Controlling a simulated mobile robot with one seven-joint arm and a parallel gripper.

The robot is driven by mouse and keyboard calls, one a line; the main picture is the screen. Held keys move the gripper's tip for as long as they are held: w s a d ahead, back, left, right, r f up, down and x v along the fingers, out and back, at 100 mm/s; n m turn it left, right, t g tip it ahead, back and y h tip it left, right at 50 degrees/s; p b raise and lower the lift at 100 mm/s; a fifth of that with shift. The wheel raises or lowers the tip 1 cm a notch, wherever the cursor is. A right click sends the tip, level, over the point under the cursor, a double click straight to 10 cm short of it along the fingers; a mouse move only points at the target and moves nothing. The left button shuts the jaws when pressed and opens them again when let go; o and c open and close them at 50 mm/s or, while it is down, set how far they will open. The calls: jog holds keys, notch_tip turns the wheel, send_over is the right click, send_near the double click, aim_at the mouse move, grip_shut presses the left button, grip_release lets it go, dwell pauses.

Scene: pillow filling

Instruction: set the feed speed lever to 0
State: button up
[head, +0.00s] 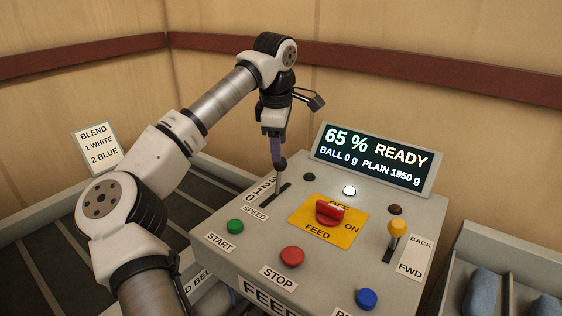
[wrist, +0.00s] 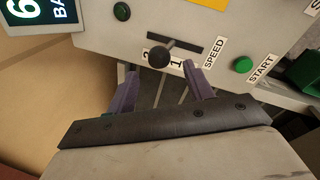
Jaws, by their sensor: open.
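The feed speed lever (head: 280,165) has a dark round knob on a thin stem and stands in a slot on the grey panel, toward the far end, away from the 0 mark. Its exact number is hard to read. My gripper (head: 276,156) points down just above the knob, with its purple fingers open. In the wrist view the knob (wrist: 160,54) lies between and slightly beyond the two fingertips (wrist: 161,68), with gaps on both sides. The SPEED label (head: 255,213) sits beside the slot; part of the number scale is hidden behind the knob in the wrist view.
The panel also carries a green START button (head: 235,226), a red STOP button (head: 292,256), a red FEED knob (head: 329,212), a yellow-knobbed BACK/FWD lever (head: 397,229) and a blue button (head: 366,299). The display (head: 372,159) stands behind my gripper, to the right.

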aim_at(278, 180)
jog(key=f, duration=0.3)
jog(key=w+f+p, duration=0.1)
jog(key=f, duration=0.2)
jog(key=shift+w+d+f, duration=0.15)
jog(key=shift+f, duration=0.25)
grip_shut()
